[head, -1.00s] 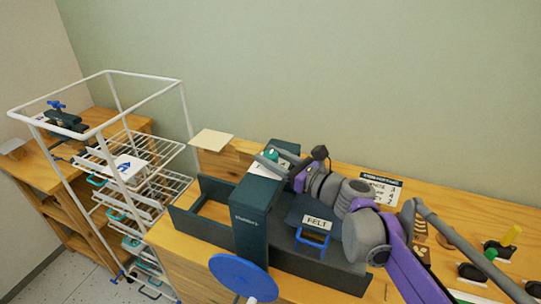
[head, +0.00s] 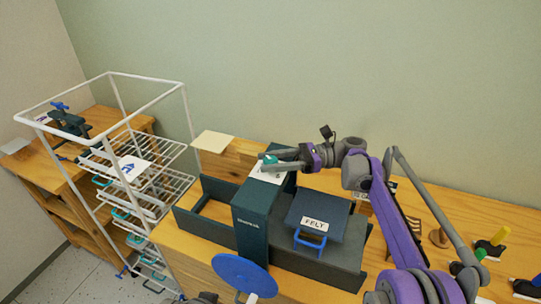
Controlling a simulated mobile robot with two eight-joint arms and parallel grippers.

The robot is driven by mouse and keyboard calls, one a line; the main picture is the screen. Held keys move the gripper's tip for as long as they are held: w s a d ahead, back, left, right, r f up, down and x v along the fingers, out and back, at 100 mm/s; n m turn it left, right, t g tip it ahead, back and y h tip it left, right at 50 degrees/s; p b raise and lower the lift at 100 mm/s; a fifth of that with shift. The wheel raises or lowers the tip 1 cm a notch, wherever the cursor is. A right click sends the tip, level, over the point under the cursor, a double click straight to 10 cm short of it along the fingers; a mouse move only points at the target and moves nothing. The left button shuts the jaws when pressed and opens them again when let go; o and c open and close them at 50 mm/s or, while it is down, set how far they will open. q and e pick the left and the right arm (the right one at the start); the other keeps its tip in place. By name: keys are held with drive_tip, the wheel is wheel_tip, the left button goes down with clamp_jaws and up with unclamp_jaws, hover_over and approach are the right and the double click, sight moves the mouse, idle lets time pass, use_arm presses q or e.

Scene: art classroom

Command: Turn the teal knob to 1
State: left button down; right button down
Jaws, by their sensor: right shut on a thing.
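The teal knob (head: 270,158) sits on a white dial plate (head: 262,176) on top of the dark teal press machine (head: 252,212). My right gripper (head: 266,161) reaches in from the right and is shut on the knob, with its fingers lying nearly level across it. The fingers cover much of the knob, and I cannot read the dial's numbers or where the knob points.
A blue handwheel (head: 240,274) stands at the machine's front. A dark block labelled FELT (head: 325,213) with a blue handle is to its right. A white wire rack (head: 128,123) stands at left. Stamps and small tools lie on the wooden table (head: 455,222) at right.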

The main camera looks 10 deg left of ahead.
use_arm(q)
drive_tip(key=shift+w+r+p, duration=0.2)
drive_tip(key=shift+r+p, duration=0.15)
drive_tip(key=shift+r, duration=0.25)
drive_tip(key=shift+w+r+p, duration=0.15)
drive_tip(key=shift+r+p, duration=0.2)
drive_tip(key=shift+r, duration=0.2)
use_arm(e)
drive_tip(key=shift+n+g+h, duration=0.7)
drive_tip(key=shift+n+g, duration=0.3)
drive_tip(key=shift+g, duration=0.4)
drive_tip(key=shift+c, duration=1.8)
unclamp_jaws()
use_arm(q)
drive_tip(key=shift+d, duration=0.15)
use_arm(e)
drive_tip(key=shift+d, duration=0.1)
